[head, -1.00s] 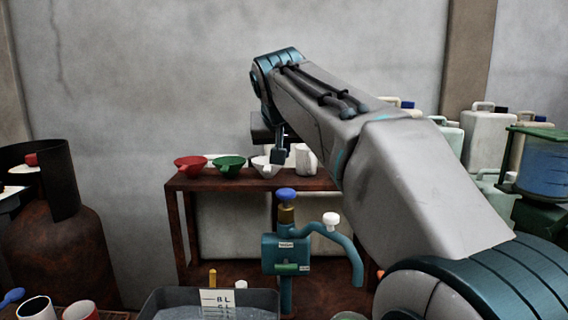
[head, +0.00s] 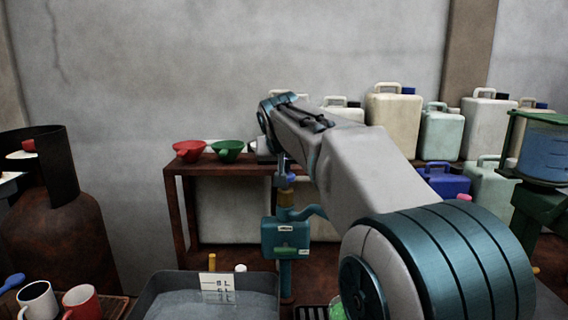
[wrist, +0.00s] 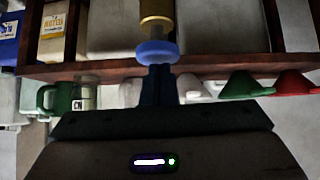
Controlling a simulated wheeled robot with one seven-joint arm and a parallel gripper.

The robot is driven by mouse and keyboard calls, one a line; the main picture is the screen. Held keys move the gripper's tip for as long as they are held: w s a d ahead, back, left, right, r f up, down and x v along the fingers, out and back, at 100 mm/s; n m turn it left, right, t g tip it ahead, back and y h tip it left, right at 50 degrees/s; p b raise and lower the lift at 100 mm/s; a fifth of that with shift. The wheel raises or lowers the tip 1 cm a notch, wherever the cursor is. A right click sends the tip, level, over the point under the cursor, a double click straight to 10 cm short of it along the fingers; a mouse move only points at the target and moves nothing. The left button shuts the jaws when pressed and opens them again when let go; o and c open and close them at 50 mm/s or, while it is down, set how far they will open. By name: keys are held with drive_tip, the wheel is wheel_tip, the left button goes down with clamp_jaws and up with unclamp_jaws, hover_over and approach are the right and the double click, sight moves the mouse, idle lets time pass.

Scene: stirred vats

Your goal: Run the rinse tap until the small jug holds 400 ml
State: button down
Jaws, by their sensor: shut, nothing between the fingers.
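The teal tap (head: 285,237) stands behind the grey basin, with small labels too small to read and a spout curving right behind my arm. Its blue knob (head: 291,178) sits on a brass stem and is partly covered by my gripper (head: 282,178). In the wrist view the blue knob (wrist: 157,52) is right at the tips of my shut, empty gripper (wrist: 160,70); I cannot tell whether they touch. A greenish vessel (head: 337,309) is cut off at the bottom edge beside my arm; I cannot tell whether it is the small jug. No water stream shows.
A grey basin (head: 165,290) with a marked white card (head: 216,288) is in front. A red funnel (head: 189,150) and green funnel (head: 227,150) are on the shelf. A rusty cylinder (head: 60,240) and mugs stand left; canisters (head: 393,110) stand behind my arm.

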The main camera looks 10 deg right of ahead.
drive_tip(key=shift+f+b, duration=0.75)
drive_tip(key=shift+f, duration=0.55)
idle(0.9)
drive_tip(key=shift+s+r, duration=0.1)
drive_tip(key=shift+r, duration=0.05)
idle(5.1)
drive_tip(key=shift+r+p, duration=0.35)
wheel_tip(320, 180, up, 4)
drive_tip(key=p, duration=0.3)
drive_tip(key=v, duration=1)
